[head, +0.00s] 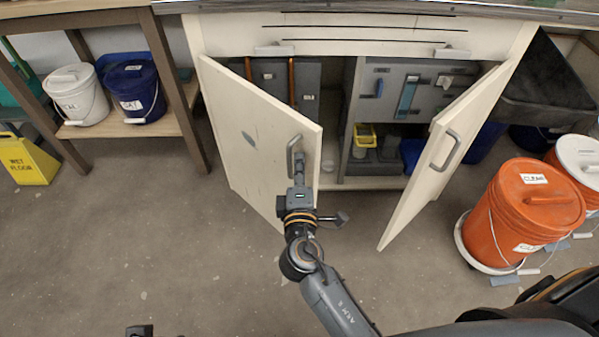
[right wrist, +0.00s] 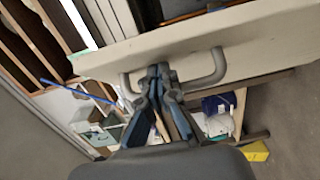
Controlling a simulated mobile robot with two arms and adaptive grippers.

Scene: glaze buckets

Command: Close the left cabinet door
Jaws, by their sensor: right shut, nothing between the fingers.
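The left cabinet door (head: 255,135) is a cream panel standing wide open, swung out from the cabinet. Its grey bar handle (head: 291,160) is near the free edge. My right gripper (head: 299,168) is shut and empty, its fingertips up at the door beside the handle. In the right wrist view the shut fingers (right wrist: 158,78) lie within the span of the handle (right wrist: 208,72), close to the door (right wrist: 250,38); whether they touch is unclear.
The right cabinet door (head: 440,155) is also open. Inside are grey drawers and a yellow container (head: 364,136). Orange buckets (head: 525,215) stand at the right. A shelf with white (head: 76,95) and blue (head: 134,88) buckets and a yellow sign (head: 27,160) are at the left. Floor left of the door is clear.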

